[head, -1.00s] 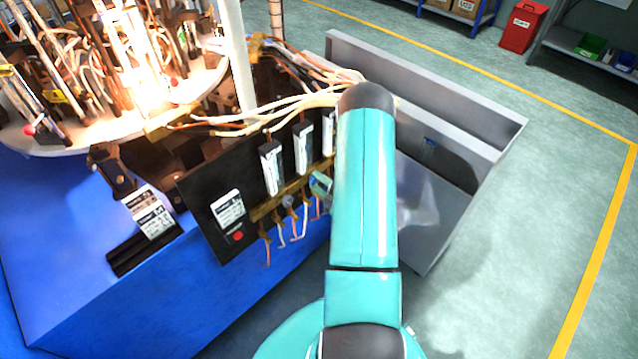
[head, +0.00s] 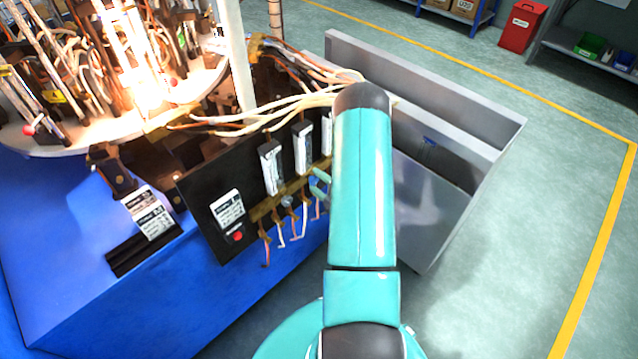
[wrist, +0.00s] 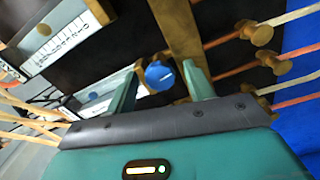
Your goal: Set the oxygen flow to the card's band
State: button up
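My gripper (wrist: 162,70) is open in the wrist view, one teal finger on each side of a blue knob (wrist: 160,76). The knob is between the fingertips, with small gaps on both sides. A white-scaled flow meter (wrist: 52,38) is at upper left; its lettering and reading are too small to tell. In the head view, several flow meters (head: 270,168) stand on the black panel (head: 210,180), and a fingertip of mine shows beside the brass rail. A printed card (head: 150,213) stands in a black holder on the blue bench; its text is unreadable.
A white label (head: 228,208) and a red button (head: 238,237) are on the panel. Thin hoses (head: 282,230) hang below the rail, and pale hoses (head: 270,115) run behind. A lit round machine (head: 110,130) is at upper left. A grey cabinet (head: 440,100) is right of my arm.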

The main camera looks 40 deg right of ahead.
jog(key=shift+s, duration=0.2)
jog(key=s, duration=1.3)
jog(key=shift+s+d, duration=0.2)
jog(key=shift+s, duration=0.05)
